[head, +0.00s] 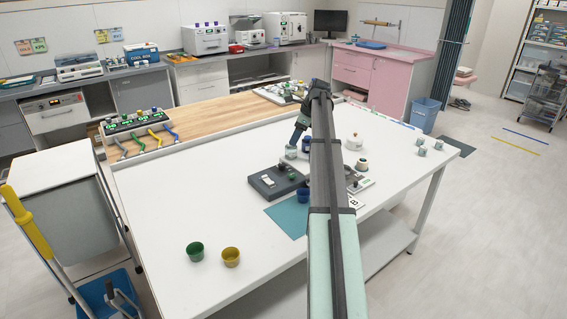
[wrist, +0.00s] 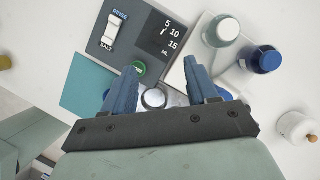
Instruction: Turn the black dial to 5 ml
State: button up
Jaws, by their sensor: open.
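A grey dispenser (wrist: 112,62) lies below my gripper in the wrist view. Its dark panel (wrist: 180,58) carries the marks 5, 10, 15 and ML. A short white line stands just below the 5; I cannot make out the black dial's outline against the panel. The dispenser also shows in the head view (head: 264,190). My gripper (wrist: 160,80) is open, its two blue fingers apart, with the panel beyond the tips. A silver round knob or cup (wrist: 153,98) shows between the fingers. In the head view my gripper (head: 293,143) is above the table's far part.
A green button (wrist: 138,68) and a white switch (wrist: 111,32) sit on the dispenser. Two bottles, one pale-capped (wrist: 224,30) and one blue-capped (wrist: 264,60), stand close right. Green (head: 195,252) and yellow (head: 231,257) cups stand at the table's front.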

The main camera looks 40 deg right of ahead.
aim_at(282, 164)
jog(key=x, duration=1.3)
jog(key=shift+f, duration=0.4)
jog(key=shift+c, duration=0.3)
jog(key=c, duration=1)
jog(key=shift+w+n, duration=0.1)
jog(key=shift+n, duration=0.5)
jog(key=o, duration=1.1)
jog(key=shift+c, duration=0.2)
jog(key=shift+r, duration=0.1)
